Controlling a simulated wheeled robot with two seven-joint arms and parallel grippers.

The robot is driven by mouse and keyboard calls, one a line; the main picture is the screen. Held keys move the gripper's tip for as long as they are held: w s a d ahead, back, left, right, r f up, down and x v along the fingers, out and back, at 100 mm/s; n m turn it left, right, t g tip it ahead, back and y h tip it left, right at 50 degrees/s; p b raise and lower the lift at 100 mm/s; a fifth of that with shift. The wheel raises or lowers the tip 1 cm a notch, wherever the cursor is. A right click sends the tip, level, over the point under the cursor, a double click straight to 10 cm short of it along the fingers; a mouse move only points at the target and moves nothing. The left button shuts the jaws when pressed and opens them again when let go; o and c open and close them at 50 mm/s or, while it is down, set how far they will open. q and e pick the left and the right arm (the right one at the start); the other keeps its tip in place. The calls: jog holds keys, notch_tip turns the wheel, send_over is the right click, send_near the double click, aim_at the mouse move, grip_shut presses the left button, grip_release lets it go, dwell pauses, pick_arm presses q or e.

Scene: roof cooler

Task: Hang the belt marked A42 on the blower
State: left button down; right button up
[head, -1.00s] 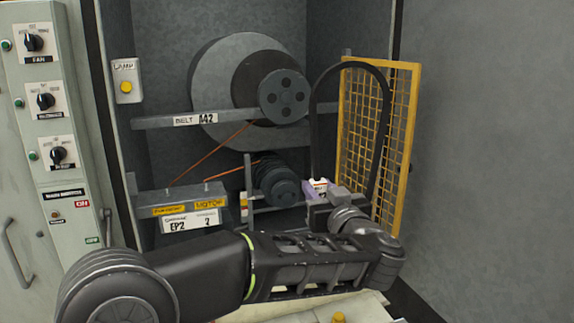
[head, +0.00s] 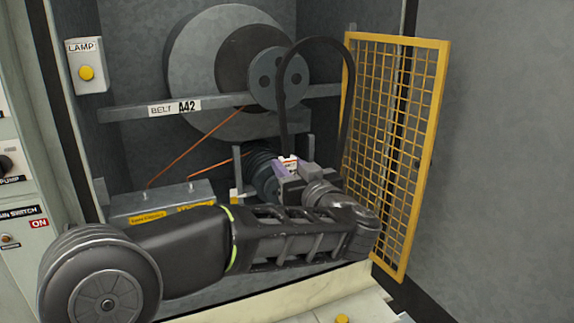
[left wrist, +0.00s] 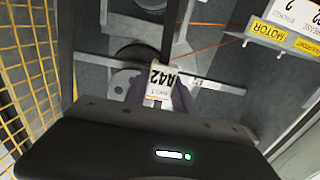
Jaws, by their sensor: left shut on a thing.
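A black belt loop (head: 345,84) stands upright in the head view, its lower end at my left gripper (head: 289,168). My left gripper is shut on the belt; in the left wrist view a white tag reading A42 (left wrist: 159,82) shows between the fingers. The blower is a large grey wheel (head: 192,65) with a smaller pulley (head: 291,80) in front. The loop's left side overlaps this pulley in the picture; I cannot tell whether they touch. The motor pulley (head: 262,170) is below, partly behind my gripper. My right gripper is not in view.
A grey bar labelled BELT A42 (head: 174,107) crosses in front of the blower. A yellow mesh guard (head: 398,150) stands open on the right. A motor base (head: 160,200) and orange cords lie lower left. A lamp switch (head: 86,66) is on the left wall.

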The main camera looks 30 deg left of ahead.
pick_arm(q)
jog(key=shift+w+a+f, duration=0.1)
jog(key=shift+w+a, duration=0.05)
jog(key=shift+a, duration=0.15)
jog(key=f+b+x, duration=0.1)
jog(key=b+x, duration=0.1)
jog(key=x, duration=1.3)
jog(key=shift+f, duration=0.25)
jog(key=shift+d+p, duration=0.1)
jog(key=shift+p, duration=0.5)
dwell(1.5)
jog(key=shift+w+a, duration=0.1)
jog(key=shift+a, duration=0.2)
dwell(0.7)
jog(key=shift+p+x, duration=1.3)
jog(key=shift+x, duration=0.5)
jog(key=shift+a, duration=0.1)
jog(key=shift+p, duration=0.35)
dwell(0.6)
